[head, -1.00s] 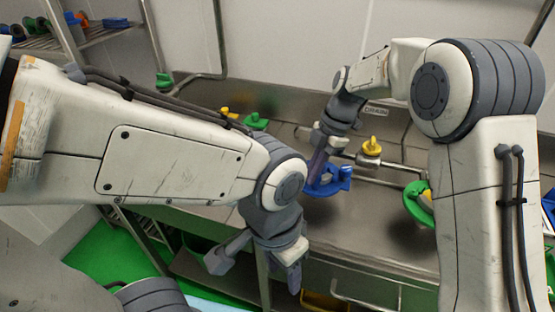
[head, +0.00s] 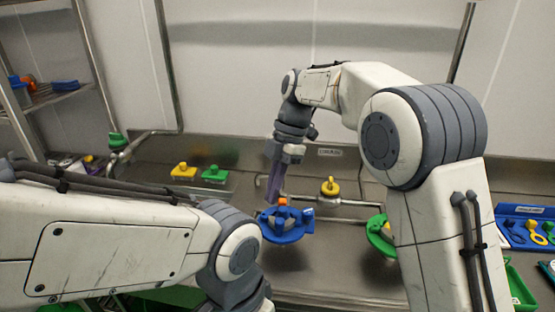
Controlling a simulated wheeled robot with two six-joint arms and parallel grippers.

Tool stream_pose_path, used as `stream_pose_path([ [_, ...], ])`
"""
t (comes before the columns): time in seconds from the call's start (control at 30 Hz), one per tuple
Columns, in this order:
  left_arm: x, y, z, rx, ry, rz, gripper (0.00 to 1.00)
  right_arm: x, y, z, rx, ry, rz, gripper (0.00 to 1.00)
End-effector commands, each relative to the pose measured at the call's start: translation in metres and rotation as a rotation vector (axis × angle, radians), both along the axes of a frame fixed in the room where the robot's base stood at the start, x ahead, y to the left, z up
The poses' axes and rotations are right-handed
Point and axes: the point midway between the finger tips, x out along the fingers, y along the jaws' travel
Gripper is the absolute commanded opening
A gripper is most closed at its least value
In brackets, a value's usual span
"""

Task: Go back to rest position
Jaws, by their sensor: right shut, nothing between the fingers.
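My right gripper (head: 274,192) is shut and empty. It points down at the steel counter (head: 330,285), just above and behind a blue round handle-like piece (head: 287,227) with an orange top (head: 283,201). I cannot tell whether the fingertips touch it. My right arm comes in from the right and bends over the counter. My left arm comes in from the left, low in the picture. Its wrist is cut off by the bottom edge, so the left gripper is out of sight.
A yellow knob (head: 330,187) stands on a pipe behind. A green round piece (head: 379,236) is partly hidden by my right arm. Yellow (head: 184,172) and green (head: 214,174) pieces lie at the back left. A blue tool tray (head: 523,211) is at the right. A shelf (head: 50,98) stands at the left.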

Motion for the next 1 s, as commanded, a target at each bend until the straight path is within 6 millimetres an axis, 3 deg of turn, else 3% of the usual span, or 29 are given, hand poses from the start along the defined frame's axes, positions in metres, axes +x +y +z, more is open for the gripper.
stream_pose_path([
  [0.17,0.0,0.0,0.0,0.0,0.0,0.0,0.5,-0.031,0.003,0.003,-0.062,0.022,-0.171,0.0],
  [0.37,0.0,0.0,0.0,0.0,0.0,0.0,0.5,-0.108,-0.006,-0.003,-0.197,0.056,-0.617,0.0],
  [0.6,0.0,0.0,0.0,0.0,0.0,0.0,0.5,-0.203,-0.04,-0.033,-0.291,0.076,-1.174,0.0],
  [0.7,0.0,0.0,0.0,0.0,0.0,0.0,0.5,-0.234,-0.057,-0.048,-0.301,0.086,-1.364,0.0],
  [0.83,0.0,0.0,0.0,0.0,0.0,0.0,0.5,-0.26,-0.074,-0.064,-0.303,0.099,-1.532,0.0],
  [1.0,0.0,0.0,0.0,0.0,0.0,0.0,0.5,-0.272,-0.082,-0.072,-0.304,0.108,-1.62,0.0],
])
